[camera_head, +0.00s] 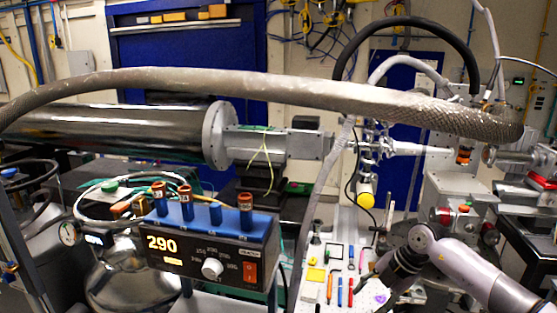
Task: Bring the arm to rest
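My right arm (478,268) comes in from the lower right, grey with a dark wrist. Its dark gripper (372,279) is over the right part of the tool board, pointing left and down. The gripper is small and dark here, so I cannot tell whether its fingers are open or shut, and I see nothing clearly held in it. My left gripper is not in view.
A tool board (325,285) with several coloured tools lies at lower centre. A thick braided hose (270,88) crosses the view above. Beamline equipment (465,185) stands close at right.

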